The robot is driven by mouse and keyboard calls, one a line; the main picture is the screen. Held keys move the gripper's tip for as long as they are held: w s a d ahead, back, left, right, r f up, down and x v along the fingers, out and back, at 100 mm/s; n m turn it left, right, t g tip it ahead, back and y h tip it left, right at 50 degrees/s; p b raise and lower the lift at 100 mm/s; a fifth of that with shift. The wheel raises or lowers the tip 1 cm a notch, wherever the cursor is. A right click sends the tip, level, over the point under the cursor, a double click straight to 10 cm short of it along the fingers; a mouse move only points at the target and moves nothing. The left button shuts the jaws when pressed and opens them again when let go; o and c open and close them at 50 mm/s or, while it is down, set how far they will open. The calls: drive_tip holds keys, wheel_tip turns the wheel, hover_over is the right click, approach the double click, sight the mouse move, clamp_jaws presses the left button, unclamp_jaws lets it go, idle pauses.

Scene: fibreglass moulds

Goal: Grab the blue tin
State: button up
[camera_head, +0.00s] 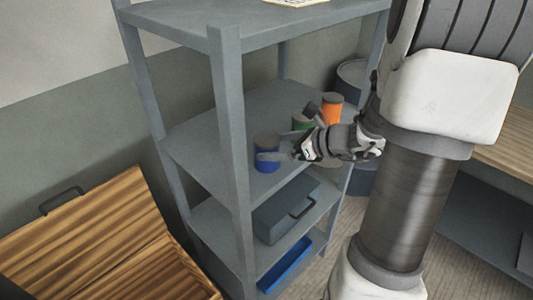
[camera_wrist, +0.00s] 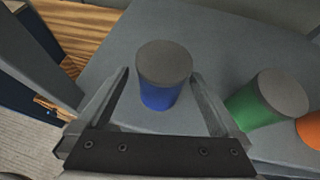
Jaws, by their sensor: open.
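The blue tin (camera_head: 266,153) stands upright on the middle shelf of a grey rack, near its left corner post. It has a dark grey lid and a blue body. In the wrist view, the blue tin (camera_wrist: 163,76) stands between my two fingers, with some space on each side. My gripper (camera_head: 268,156) is open and reaches in from the right, low over the shelf. In the wrist view, my open gripper (camera_wrist: 160,88) has one finger left and one finger right of the tin.
A green tin (camera_wrist: 262,104) stands right of my right finger, and an orange tin (camera_head: 331,107) stands beyond it. The grey rack's post (camera_head: 230,120) rises close to the blue tin. A grey toolbox (camera_head: 285,209) sits on the shelf below. An open wooden chest (camera_head: 95,250) is at lower left.

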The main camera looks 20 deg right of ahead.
drive_tip(key=shift+x, duration=3.45)
drive_tip(key=shift+d+f, duration=0.1)
drive_tip(key=shift+d, duration=0.15)
drive_tip(key=shift+c, duration=0.3)
drive_tip(key=c, duration=1.3)
